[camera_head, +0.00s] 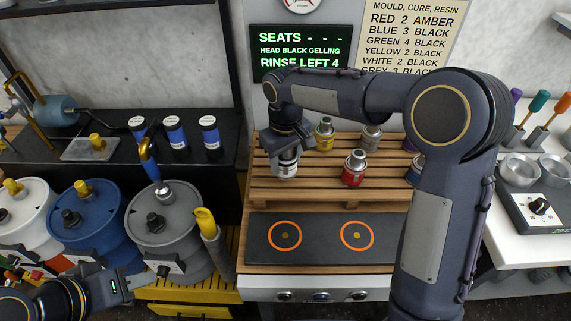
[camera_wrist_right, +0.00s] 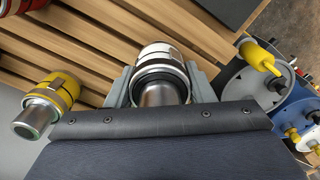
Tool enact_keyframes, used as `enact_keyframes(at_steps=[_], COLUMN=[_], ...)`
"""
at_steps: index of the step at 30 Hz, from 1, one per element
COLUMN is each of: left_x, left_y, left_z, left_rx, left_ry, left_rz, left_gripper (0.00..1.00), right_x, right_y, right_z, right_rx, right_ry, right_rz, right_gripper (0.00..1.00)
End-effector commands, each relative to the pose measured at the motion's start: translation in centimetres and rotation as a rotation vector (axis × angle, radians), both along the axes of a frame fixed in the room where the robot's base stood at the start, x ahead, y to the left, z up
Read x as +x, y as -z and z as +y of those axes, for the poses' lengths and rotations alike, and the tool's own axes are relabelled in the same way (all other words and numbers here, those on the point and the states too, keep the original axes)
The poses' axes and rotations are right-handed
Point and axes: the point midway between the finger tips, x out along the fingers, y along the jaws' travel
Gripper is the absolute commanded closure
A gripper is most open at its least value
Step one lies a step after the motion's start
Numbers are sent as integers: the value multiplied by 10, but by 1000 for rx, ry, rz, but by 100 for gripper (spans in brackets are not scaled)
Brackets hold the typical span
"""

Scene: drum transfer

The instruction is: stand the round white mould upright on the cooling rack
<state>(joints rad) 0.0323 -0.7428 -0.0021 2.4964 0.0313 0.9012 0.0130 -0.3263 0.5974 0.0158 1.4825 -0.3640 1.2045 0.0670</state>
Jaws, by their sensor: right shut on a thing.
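The round white mould (camera_head: 286,168) is at the left end of the wooden slatted cooling rack (camera_head: 300,196). My right gripper (camera_head: 287,152) is shut on it from above. In the right wrist view the white mould (camera_wrist_right: 158,58) sits between the two grey fingers, its metal neck towards the camera and slats behind it. It looks roughly upright; I cannot tell whether its base touches the slats. My left gripper (camera_head: 134,279) is at the lower left, in front of the grey drum (camera_head: 165,220); its opening is unclear.
On the rack stand a yellow mould (camera_head: 325,135), a red mould (camera_head: 354,170), a grey mould (camera_head: 371,138) and a blue one (camera_head: 415,172) partly behind my arm. A dark plate with two orange rings (camera_head: 320,252) lies in front. Blue (camera_head: 95,210) and white drums stand left.

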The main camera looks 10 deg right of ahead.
Motion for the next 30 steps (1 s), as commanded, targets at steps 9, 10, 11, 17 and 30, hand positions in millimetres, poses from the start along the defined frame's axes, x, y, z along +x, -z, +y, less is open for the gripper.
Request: enact_keyframes(at_steps=[9,10,11,17,30], left_x=[0,0,0,0,0], left_y=[0,0,0,3,1], left_z=[0,0,0,0,0], left_rx=[0,0,0,0,0], left_ry=[0,0,0,0,0], left_rz=[0,0,0,0,0], left_gripper=[64,64,64,64,64], right_x=[-1,-1,-1,-2,-2], right_y=[22,22,22,26,24], right_z=[1,1,1,1,1], right_rx=[0,0,0,0,0], right_ry=[-2,-2,-2,-2,-2], right_rz=[1,1,1,1,2], right_gripper=[84,84,84,84,30])
